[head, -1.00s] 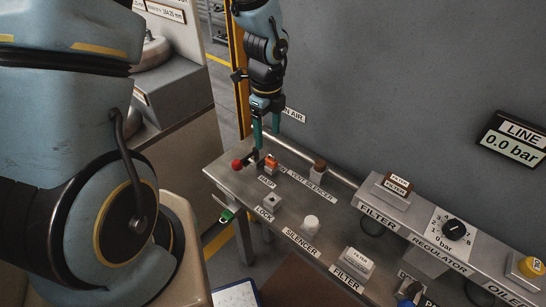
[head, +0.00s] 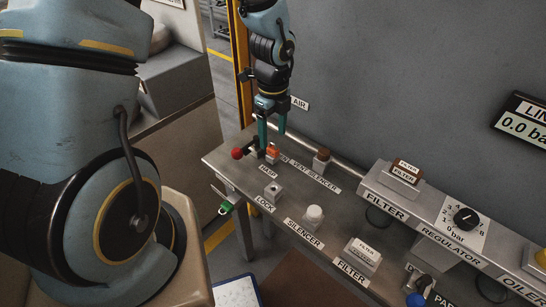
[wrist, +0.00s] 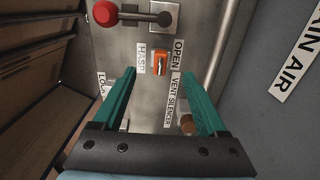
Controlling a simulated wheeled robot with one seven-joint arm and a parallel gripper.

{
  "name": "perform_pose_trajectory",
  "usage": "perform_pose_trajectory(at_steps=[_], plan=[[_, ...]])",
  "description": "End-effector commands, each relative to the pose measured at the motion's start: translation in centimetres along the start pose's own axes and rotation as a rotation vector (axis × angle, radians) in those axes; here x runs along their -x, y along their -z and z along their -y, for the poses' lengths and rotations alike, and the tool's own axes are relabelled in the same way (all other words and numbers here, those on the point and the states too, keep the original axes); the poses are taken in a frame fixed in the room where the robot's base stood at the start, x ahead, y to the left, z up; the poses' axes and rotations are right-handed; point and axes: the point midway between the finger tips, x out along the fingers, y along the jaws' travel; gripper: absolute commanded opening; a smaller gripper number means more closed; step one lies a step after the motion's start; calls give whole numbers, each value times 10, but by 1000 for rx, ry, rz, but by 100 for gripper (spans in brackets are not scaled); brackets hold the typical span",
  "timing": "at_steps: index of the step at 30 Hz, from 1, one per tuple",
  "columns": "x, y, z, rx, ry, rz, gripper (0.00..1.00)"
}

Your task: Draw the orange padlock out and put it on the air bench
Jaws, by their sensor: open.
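The orange padlock (head: 272,152) sits at the hasp near the left end of the grey metal bench (head: 222,161), beside the HASP label. In the wrist view the padlock (wrist: 158,62) lies ahead of the fingertips, roughly centred between them. My gripper (head: 272,140) points down above it, with its two teal fingers apart and nothing between them. The wrist view shows the same open gripper (wrist: 157,74). How the padlock's shackle sits in the hasp is too small to tell.
A lever with a red ball (head: 238,153) stands just left of the padlock. A small LOCK block (head: 273,191), a white silencer (head: 314,214) and a brown silencer (head: 321,160) stand nearby. A pipe (wrist: 214,45) and the grey wall run behind. A green tag (head: 225,208) hangs off the front edge.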

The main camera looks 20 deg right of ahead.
Motion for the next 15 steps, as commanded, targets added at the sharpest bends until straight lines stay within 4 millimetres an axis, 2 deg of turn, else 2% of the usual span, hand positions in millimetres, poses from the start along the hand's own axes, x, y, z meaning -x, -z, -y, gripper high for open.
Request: perform_pose_trajectory(at_steps=[1,6,10,15], plan=[[-15,0,0,0,0,0,75],[-36,0,0,-1,-1,0,75],[-46,0,0,0,0,0,75],[-49,-1,0,1,0,1,75]])
